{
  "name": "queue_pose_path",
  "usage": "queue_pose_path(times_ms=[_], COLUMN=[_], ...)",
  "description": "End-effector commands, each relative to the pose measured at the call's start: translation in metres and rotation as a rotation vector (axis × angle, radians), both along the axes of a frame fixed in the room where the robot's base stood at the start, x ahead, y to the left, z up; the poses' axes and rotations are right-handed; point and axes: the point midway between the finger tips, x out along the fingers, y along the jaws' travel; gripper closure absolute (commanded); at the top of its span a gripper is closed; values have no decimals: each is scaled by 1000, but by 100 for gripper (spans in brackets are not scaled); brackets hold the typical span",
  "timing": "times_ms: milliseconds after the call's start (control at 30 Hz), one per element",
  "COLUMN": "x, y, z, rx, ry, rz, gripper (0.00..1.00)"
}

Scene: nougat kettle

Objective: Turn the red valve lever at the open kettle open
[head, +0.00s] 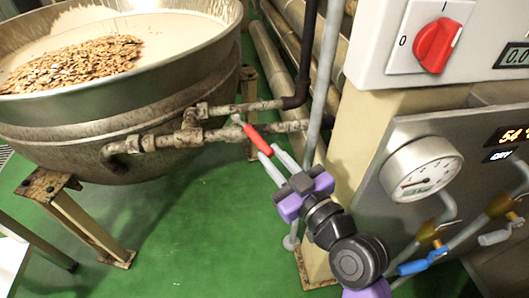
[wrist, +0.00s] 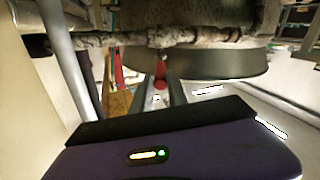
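The red valve lever (head: 258,139) is on a fitting of the pipes beside the open kettle (head: 160,95). It slants down to the right toward my gripper. My gripper (head: 269,153), with grey fingers and a purple body, is open, its fingertips on either side of the lever's free end. In the wrist view the lever (wrist: 160,72) shows end-on between the two fingers (wrist: 160,88), with a small gap seeming to remain on each side. Whether a finger touches it I cannot tell. The kettle's underside (wrist: 215,62) is behind.
The control panel with a red rotary knob (head: 438,45) stands at the right, above a pressure gauge (head: 421,168) and a blue-handled valve (head: 420,263). A vertical grey pipe (head: 322,75) rises close to my gripper. Green floor (head: 200,215) is clear below the lever.

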Motion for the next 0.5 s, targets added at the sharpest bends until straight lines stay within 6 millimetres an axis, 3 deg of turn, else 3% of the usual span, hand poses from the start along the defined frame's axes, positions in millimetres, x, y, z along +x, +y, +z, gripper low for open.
queue_pose_path(times_ms=[167, 500], x=[-19, -48], y=[-21, -2], z=[-20, -13], rx=[-94, -513], ry=[7, -134], rz=[-111, -184], gripper=[100, 100])
